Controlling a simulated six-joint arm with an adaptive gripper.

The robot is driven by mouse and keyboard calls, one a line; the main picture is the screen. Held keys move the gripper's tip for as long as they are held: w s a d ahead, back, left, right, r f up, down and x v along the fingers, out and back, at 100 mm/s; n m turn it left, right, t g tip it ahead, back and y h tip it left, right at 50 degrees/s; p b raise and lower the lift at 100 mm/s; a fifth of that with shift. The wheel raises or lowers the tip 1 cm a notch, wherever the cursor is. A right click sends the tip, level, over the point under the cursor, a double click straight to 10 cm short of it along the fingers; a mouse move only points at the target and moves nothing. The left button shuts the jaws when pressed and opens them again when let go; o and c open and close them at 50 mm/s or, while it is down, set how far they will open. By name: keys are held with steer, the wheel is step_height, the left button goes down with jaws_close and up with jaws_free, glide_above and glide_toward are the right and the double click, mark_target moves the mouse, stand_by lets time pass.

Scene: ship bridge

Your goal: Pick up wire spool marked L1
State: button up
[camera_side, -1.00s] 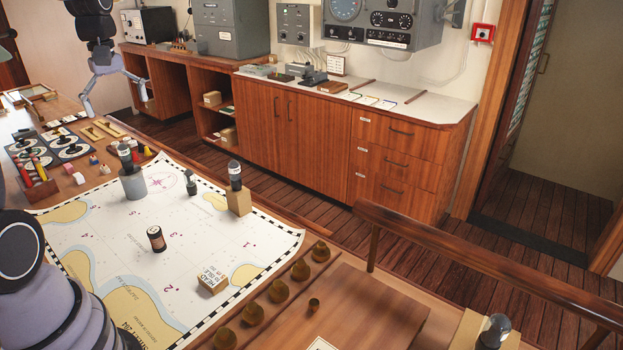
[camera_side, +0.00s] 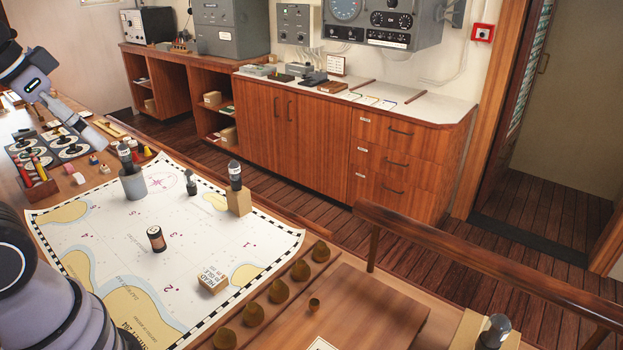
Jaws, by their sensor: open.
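A small spool-like cylinder (camera_side: 157,239) with dark ends and a brown and pale body stands on the chart (camera_side: 215,243). Similar dark cylinders with a pale band stand on a grey round stand (camera_side: 133,186), on a wooden block (camera_side: 239,203) and on a block at the lower right (camera_side: 495,330). I cannot read an L1 mark on any of them. My gripper (camera_side: 108,134) is open and tilted, pointing down and right, at the upper left. It appears close to the cylinder (camera_side: 125,154) on the grey stand; I cannot tell the gap. Its fingers are partly hidden by their angle.
Colored pieces (camera_side: 78,178) and round dials (camera_side: 68,148) crowd the left. A wooden rail (camera_side: 470,255) borders the right.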

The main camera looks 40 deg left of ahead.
steer(key=m+g+y, duration=0.2)
steer(key=m+y, duration=1.6)
steer(key=m, duration=0.2)
glide_above(158, 239)
steer(key=s+d, duration=0.1)
steer(key=d, duration=0.5)
step_height(158, 239, down, 31)
steer(key=f, duration=0.5)
steer(key=a+f, duration=0.1)
steer(key=f, duration=0.1)
steer(key=shift+f, duration=0.4)
steer(key=shift+w+a+r, duration=0.1)
steer(key=shift+w+a, duration=0.1)
steer(key=shift+a, duration=0.9)
steer(key=shift+w+a+f, duration=0.1)
steer(key=shift+w+a, duration=0.1)
steer(key=shift+a, duration=0.9)
steer(key=shift+w+a+r, duration=0.1)
steer(key=shift+w+a, duration=0.1)
steer(key=shift+a, duration=0.9)
steer(key=shift+c, duration=0.2)
